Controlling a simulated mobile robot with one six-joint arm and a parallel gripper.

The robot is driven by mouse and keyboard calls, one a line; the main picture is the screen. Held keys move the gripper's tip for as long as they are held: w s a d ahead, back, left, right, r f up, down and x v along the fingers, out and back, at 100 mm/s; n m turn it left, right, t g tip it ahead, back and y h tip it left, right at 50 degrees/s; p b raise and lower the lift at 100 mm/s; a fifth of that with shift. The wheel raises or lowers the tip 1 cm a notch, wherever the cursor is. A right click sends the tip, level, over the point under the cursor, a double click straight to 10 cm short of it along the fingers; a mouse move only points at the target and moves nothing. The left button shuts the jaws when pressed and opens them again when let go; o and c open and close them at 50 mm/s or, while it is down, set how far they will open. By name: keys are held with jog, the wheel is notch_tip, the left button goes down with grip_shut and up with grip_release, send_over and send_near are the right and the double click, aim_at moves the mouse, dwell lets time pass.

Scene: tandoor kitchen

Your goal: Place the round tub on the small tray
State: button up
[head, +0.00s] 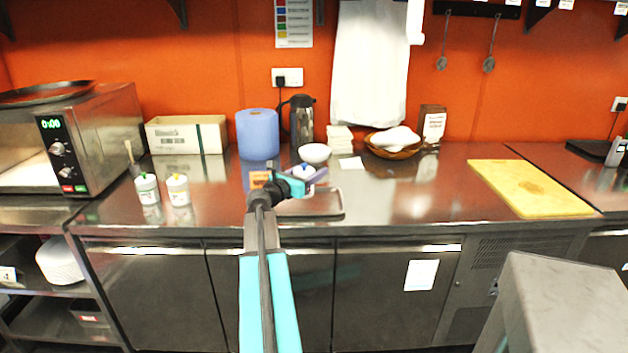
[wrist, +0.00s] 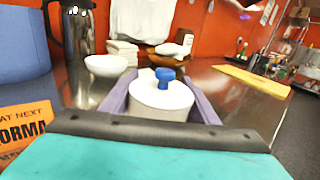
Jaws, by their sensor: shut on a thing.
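The round tub (head: 304,171) is white with a blue knob on its lid. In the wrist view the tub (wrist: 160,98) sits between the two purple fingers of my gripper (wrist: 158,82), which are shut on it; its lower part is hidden. In the head view my gripper (head: 308,178) holds the tub at the back of the small tray (head: 335,207). The small tray is a grey metal tray with a raised rim, near the counter's front edge. My arm and gripper cover its left and back parts. I cannot tell whether the tub touches it.
A white bowl (head: 314,153) and an orange-labelled sign (head: 259,179) stand close behind and left. A blue roll (head: 257,134), a dark flask (head: 301,122) and a basket (head: 394,150) stand further back. Two white bottles (head: 178,189) are left. The counter right of the tray is clear.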

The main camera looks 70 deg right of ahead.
jog(key=shift+s+d+f, duration=0.1)
jog(key=shift+d+f, duration=0.05)
jog(key=shift+f, duration=0.45)
jog(key=shift+s+d+f, duration=0.1)
jog(key=shift+d+f, duration=0.1)
jog(key=shift+f, duration=0.4)
jog(key=shift+s+d+f, duration=0.1)
jog(key=shift+d+f, duration=0.05)
jog(key=shift+f, duration=0.45)
jog(key=shift+f, duration=0.1)
jog(key=o, duration=1.3)
jog(key=shift+o, duration=0.2)
jog(key=shift+a, duration=0.1)
jog(key=shift+b+v, duration=0.4)
jog(key=shift+v, duration=5.55)
